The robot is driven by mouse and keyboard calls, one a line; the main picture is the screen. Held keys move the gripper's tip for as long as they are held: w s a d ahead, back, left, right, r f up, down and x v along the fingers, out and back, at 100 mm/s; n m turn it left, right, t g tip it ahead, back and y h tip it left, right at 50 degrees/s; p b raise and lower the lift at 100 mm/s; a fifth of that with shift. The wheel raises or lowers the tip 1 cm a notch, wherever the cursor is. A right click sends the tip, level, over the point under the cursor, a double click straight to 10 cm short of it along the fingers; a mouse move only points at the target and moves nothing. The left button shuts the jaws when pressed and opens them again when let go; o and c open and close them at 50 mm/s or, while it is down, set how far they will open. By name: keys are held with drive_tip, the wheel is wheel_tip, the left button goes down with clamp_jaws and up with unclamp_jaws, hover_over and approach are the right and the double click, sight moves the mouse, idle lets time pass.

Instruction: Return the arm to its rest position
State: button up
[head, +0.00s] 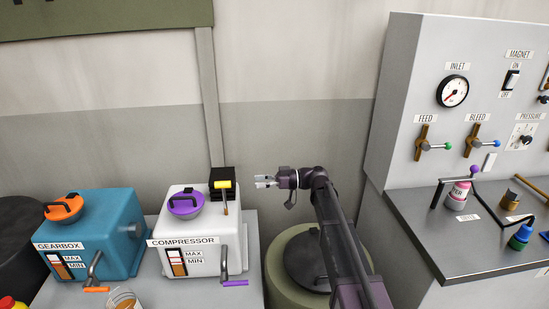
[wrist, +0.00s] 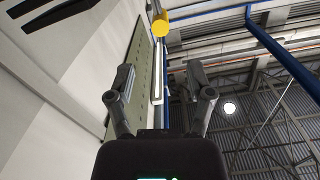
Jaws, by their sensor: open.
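My gripper (head: 266,181) is at the end of my arm in the middle of the head view. It points left, toward the black box with a yellow-tipped lever on the compressor, and is apart from it. In the wrist view my gripper (wrist: 160,82) has its two fingers spread wide with nothing between them. That view looks up past the wall toward the roof. My arm rises from the lower right of the head view, in front of a round green drum.
The blue gearbox (head: 115,228) and white compressor (head: 190,218) stand on a bench at left. At right is a control panel (head: 410,85) with a gauge and valves, above a grey counter (head: 455,250) holding bottles. The wall behind my gripper is bare.

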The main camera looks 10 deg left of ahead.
drive_tip(key=s+d+f+m+t+h+p, duration=0.1)
drive_tip(key=s+d+f+m+h, duration=0.4)
drive_tip(key=d, duration=0.5)
drive_tip(key=s+d+f+m+t+h+p, duration=0.1)
drive_tip(key=s+d+f+m+h, duration=0.4)
drive_tip(key=d, duration=0.6)
drive_tip(key=s+d+f+m+t+h+p, duration=0.1)
drive_tip(key=s+d+f+m+h, duration=0.4)
drive_tip(key=d, duration=0.6)
drive_tip(key=s+m+t+h, duration=0.1)
drive_tip(key=s+m+h, duration=0.1)
drive_tip(key=s+m, duration=0.1)
drive_tip(key=shift+s+d+f+h, duration=0.2)
drive_tip(key=shift+s+f+h, duration=0.1)
drive_tip(key=shift+s, duration=0.55)
